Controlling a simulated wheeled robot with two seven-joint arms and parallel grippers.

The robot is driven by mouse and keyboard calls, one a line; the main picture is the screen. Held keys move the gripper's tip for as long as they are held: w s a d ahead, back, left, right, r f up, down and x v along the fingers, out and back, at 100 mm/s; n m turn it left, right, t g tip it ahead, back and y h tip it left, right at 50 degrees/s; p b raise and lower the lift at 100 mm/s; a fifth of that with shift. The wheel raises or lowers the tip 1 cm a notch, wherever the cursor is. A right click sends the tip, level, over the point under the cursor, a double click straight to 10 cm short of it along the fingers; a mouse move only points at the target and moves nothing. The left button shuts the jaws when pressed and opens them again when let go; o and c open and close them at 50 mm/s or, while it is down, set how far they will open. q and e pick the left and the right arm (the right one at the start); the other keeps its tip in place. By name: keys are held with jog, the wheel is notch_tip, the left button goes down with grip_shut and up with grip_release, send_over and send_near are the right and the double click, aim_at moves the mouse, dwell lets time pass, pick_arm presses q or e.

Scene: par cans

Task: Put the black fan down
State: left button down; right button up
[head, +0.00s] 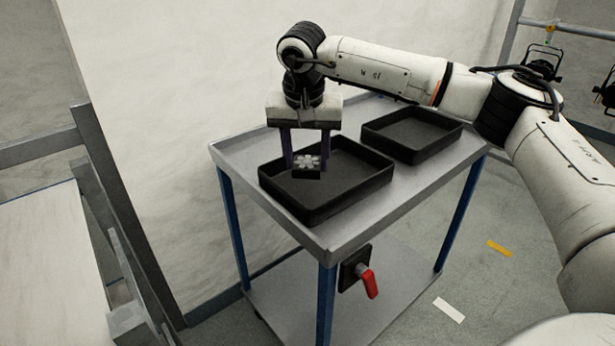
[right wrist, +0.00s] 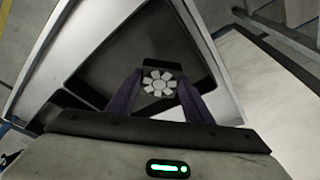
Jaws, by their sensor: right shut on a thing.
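The black fan (head: 307,168), a small dark block with a pale bladed rotor, is between the fingers of my right gripper (head: 308,158). It also shows in the right wrist view (right wrist: 159,84), between the two dark fingers of the right gripper (right wrist: 156,92). My right gripper is shut on it and points down. The fan is over the near black tray (head: 325,208), inside its outline. I cannot tell whether it touches the tray floor. My left gripper is not in view.
A second black tray (head: 412,134) lies farther back on the grey cart top (head: 360,222). A red-handled switch (head: 368,281) is on the cart's front side. A grey frame (head: 95,190) stands at the left. Lamps (head: 545,62) hang at the upper right.

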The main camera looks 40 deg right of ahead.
aim_at(307, 176)
jog(key=shift+f, duration=2.45)
jog(key=o, duration=1)
jog(key=shift+o, duration=0.2)
jog(key=shift+r, duration=0.1)
jog(key=v, duration=1.2)
jog(key=shift+p, duration=0.35)
